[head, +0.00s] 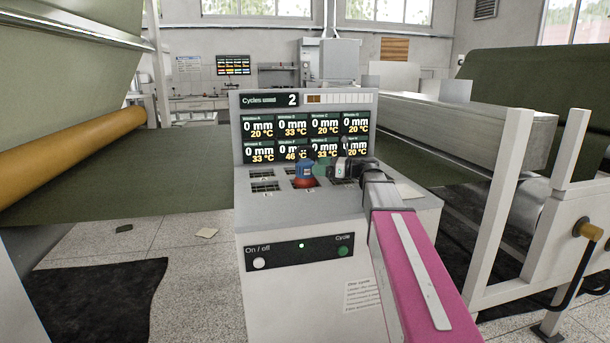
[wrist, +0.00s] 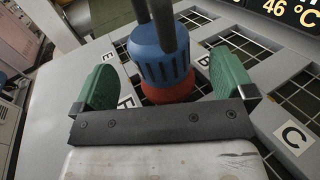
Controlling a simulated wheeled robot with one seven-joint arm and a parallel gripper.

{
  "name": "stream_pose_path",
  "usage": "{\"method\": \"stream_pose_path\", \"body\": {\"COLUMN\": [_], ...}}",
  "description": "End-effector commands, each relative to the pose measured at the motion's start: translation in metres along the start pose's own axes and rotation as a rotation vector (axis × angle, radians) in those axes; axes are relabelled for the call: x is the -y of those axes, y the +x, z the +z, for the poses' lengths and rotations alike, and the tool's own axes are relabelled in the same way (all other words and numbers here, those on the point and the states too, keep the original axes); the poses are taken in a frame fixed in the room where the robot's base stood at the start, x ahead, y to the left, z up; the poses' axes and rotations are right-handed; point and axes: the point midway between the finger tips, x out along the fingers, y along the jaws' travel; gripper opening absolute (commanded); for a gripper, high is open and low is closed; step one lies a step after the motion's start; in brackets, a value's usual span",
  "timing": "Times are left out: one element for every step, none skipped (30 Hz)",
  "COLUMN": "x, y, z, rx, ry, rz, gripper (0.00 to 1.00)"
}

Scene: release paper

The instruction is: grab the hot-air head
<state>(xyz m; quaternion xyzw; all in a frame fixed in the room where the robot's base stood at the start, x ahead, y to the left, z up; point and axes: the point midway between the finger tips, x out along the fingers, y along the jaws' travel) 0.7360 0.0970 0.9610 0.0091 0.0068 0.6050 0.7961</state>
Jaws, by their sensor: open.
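The hot-air head (head: 304,174) is a blue body with a red lower part. It stands over one of the grated openings on top of the grey console (head: 285,215). In the wrist view the hot-air head (wrist: 162,62) shows slotted blue sides and two dark rods or hoses at its top. My gripper (wrist: 165,75) is open, with one green finger on each side of the head. A gap shows between each finger and the blue body. In the head view my gripper (head: 322,168) is small and partly overlaps the head.
Several other grated openings lie around the head; a label C (wrist: 292,137) marks one. The console's screen (head: 305,128) rises close behind. Green fabric (head: 180,175) spreads to the left, and a white-framed machine (head: 530,210) stands at the right.

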Motion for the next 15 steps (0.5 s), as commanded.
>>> {"method": "stream_pose_path", "body": {"x": [0.0,0.0,0.0,0.0,0.0,0.0,0.0,-0.001,-0.001,-0.001,-0.001,-0.002,-0.001,-0.001,-0.001], "y": [0.006,0.008,0.01,0.011,0.012,0.015,0.017,0.021,0.026,0.03,0.035,0.041,0.045,0.049,0.054], "z": [0.0,0.0,0.0,0.0,0.0,0.0,0.0,0.0,0.001,0.001,0.001,0.001,0.001,0.001,0.001], "rx": [0.0,0.0,0.0,0.0,0.0,0.0,0.0,0.0,0.0,0.0,0.0,0.0,0.0,0.0,0.0], "ry": [0.0,0.0,0.0,0.0,0.0,0.0,0.0,0.0,0.0,0.0,0.0,0.0,0.0,0.0,0.0], "rz": [0.002,0.001,0.001,0.0,0.0,0.0,0.0,0.0,0.001,0.002,0.003,0.002,0.001,0.001,0.002], "gripper": [1.0,1.0,1.0,1.0,1.0,1.0,1.0,1.0,1.0,1.0,1.0,1.0,1.0,1.0,1.0]}}
